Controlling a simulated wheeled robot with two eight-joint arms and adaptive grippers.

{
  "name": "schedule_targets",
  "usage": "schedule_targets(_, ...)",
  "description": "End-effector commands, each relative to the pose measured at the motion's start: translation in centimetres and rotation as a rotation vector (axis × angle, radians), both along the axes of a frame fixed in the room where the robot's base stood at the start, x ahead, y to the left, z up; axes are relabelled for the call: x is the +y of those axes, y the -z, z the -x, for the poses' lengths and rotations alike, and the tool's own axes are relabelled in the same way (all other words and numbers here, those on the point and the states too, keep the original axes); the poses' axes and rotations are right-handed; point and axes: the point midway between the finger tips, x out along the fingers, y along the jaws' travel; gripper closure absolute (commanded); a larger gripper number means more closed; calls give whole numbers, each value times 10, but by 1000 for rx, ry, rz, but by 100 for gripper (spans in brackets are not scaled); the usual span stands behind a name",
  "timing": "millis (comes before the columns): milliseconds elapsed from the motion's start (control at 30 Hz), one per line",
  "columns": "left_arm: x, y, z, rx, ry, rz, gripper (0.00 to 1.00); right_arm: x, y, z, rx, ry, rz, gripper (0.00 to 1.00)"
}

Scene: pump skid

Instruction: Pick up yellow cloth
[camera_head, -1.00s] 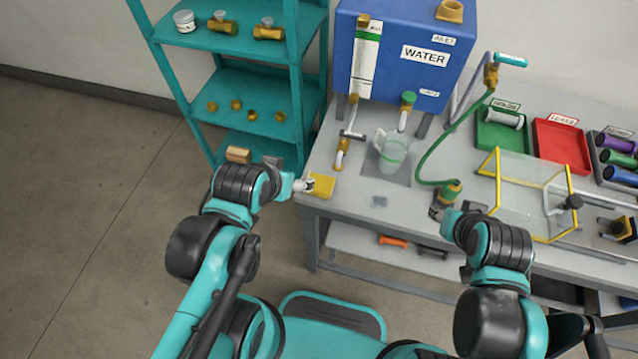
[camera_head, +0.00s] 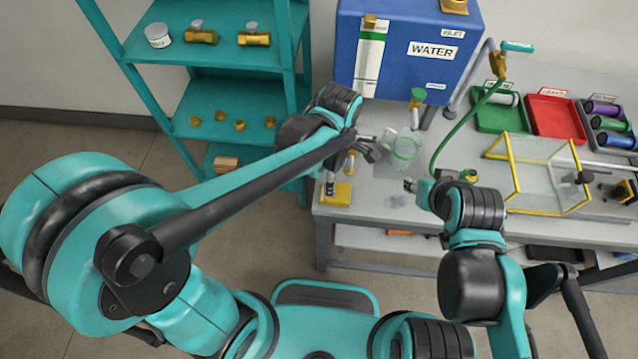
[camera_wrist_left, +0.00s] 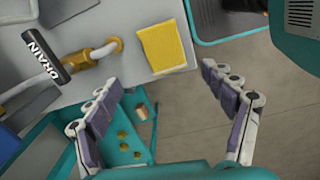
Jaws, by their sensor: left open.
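The yellow cloth (camera_head: 340,196) lies flat near the front left corner of the grey bench in the head view. In the left wrist view the cloth (camera_wrist_left: 165,47) shows whole and uncovered, beyond the fingertips. My left gripper (camera_head: 347,168) is above the bench by the cloth, partly hidden behind my own forearm. In the wrist view its fingers (camera_wrist_left: 172,80) are spread wide with nothing between them. One finger overlaps the cloth in the head view; I see no grip on it. My right gripper (camera_head: 411,185) is over the bench to the right; its jaws are too small to read.
A drain valve with a black handle (camera_wrist_left: 46,56) is close beside the cloth. A clear jug (camera_head: 404,150), the blue water tank (camera_head: 408,55) and a yellow-edged clear guard (camera_head: 535,170) stand on the bench. A teal shelf (camera_head: 225,100) is at left.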

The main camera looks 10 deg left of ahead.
Motion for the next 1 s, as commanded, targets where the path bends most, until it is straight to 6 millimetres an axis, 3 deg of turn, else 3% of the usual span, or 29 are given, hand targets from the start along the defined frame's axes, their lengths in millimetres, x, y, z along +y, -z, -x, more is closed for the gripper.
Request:
schedule_targets(167,-14,14,0,39,-110,-14,17,0,1,0,0,0,0,60)
schedule_targets(533,-13,53,3,40,-118,-15,17,0,19,0,0,0,0,60)
schedule_targets(733,-13,85,5,39,-117,-14,17,0,35,0,0,0,0,60)
schedule_targets(1000,-12,89,5,39,-117,-14,17,0,34,0,0,0,0,60)
